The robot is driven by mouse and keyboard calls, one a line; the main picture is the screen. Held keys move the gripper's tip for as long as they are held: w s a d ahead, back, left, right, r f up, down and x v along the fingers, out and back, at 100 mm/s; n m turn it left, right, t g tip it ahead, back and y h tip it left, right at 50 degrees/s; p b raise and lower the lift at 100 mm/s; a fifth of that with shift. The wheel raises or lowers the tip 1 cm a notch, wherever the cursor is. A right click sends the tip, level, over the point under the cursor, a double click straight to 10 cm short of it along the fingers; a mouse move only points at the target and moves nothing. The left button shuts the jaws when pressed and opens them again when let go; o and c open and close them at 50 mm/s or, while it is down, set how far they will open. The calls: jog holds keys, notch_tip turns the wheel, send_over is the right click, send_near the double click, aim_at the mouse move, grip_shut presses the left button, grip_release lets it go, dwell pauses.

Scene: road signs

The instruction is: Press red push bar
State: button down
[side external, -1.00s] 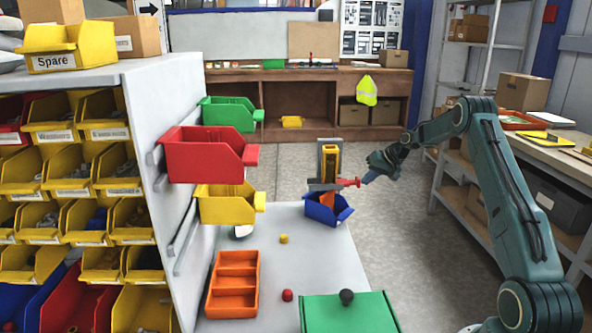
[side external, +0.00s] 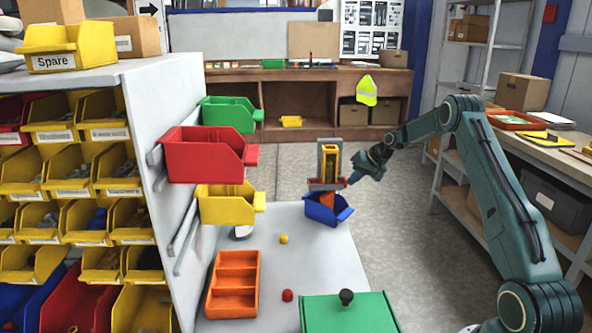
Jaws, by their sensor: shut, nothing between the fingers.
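A dispenser (side external: 329,163) with a grey frame and a yellow column stands at the far end of the white table. The tip appears to touch the bar, though the contact is too small to see clearly. A blue bin (side external: 329,213) sits below the dispenser with something orange above it.
An orange divided tray (side external: 234,284), a yellow piece (side external: 284,239), a red piece (side external: 287,295) and a green box (side external: 349,312) with a dark knob are on the table. Red (side external: 205,154), yellow (side external: 226,204) and green (side external: 227,114) bins hang at left.

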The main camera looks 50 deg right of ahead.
jog(key=shift+w+a, duration=0.1)
jog(key=shift+a, duration=0.05)
jog(key=s+d+r, duration=0.3)
jog(key=s+r, duration=0.5)
jog(key=s, duration=0.1)
jog(key=shift+d, duration=0.4)
dwell(1.0)
